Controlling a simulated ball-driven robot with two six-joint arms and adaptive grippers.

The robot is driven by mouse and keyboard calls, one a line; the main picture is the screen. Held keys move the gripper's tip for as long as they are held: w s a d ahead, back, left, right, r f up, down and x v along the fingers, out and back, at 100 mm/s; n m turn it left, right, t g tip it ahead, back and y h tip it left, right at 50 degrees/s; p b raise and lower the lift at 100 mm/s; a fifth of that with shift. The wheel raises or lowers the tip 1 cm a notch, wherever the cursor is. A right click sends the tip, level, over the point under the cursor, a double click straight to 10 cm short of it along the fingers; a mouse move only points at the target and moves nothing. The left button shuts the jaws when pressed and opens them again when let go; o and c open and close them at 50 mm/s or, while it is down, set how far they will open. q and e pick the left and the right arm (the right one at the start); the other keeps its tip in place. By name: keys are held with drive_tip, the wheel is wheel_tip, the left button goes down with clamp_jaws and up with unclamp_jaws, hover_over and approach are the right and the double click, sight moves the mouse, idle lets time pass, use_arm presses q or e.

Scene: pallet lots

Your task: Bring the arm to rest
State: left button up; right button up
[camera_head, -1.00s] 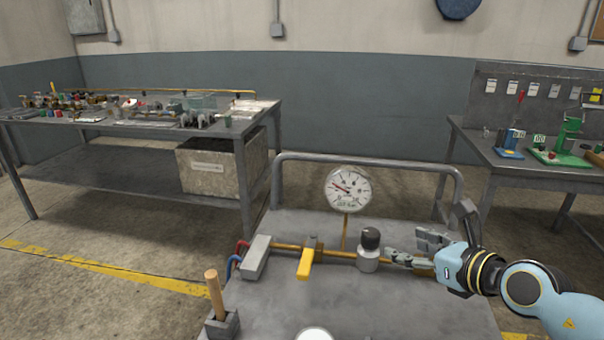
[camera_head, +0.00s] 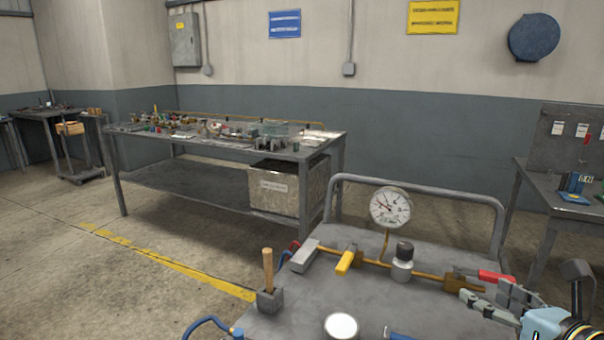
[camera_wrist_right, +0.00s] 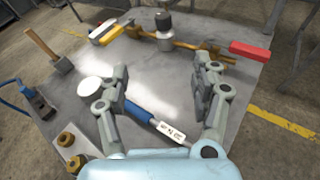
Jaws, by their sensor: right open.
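My right gripper (camera_head: 490,300) is at the lower right of the head view, over the right part of a grey cart top (camera_head: 330,285). In the right wrist view the two fingers of my right gripper (camera_wrist_right: 160,85) stand wide apart with nothing between their tips. Below the gap a blue-handled tool (camera_wrist_right: 138,106) with a white label lies on the cart top. A red lever handle (camera_head: 497,277) on the brass pipe is just beyond the gripper, apart from it in the wrist view (camera_wrist_right: 250,50). My left gripper is not in view.
On the cart stand a pressure gauge (camera_head: 390,207), a dark-capped regulator (camera_head: 403,262), a yellow lever (camera_head: 345,262), a wooden handle in a grey block (camera_head: 268,268) and a white disc (camera_head: 341,326). A cluttered workbench (camera_head: 225,145) stands behind left, another bench (camera_head: 545,190) at right.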

wheel_tip(320, 180, up, 9)
drive_tip(key=d+m+t+h, duration=0.1)
drive_tip(key=m+t+h, duration=0.25)
drive_tip(key=m, duration=0.55)
drive_tip(key=s+d+m+g+h, duration=0.4)
drive_tip(key=s+d+m+h, duration=0.45)
drive_tip(key=m, duration=1.05)
drive_tip(key=s+a+f+m+g+y, duration=0.45)
drive_tip(key=s+a, duration=0.25)
drive_tip(key=s, duration=0.2)
drive_tip(key=s+a+f+m+g+y, duration=0.4)
drive_tip(key=s+a+f+g, duration=0.25)
drive_tip(key=s, duration=0.25)
wheel_tip(320, 180, down, 31)
drive_tip(key=s+d+b, duration=0.2)
drive_tip(key=d+b, duration=0.1)
drive_tip(key=b, duration=0.2)
use_arm(q)
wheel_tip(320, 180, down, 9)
drive_tip(key=b, duration=0.3)
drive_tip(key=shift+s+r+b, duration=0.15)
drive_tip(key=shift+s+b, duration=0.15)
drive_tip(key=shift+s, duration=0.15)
use_arm(e)
drive_tip(key=s+f+g, duration=0.2)
drive_tip(key=s+f, duration=1.6)
drive_tip(key=f, duration=0.1)
drive_tip(key=shift+d, duration=0.4)
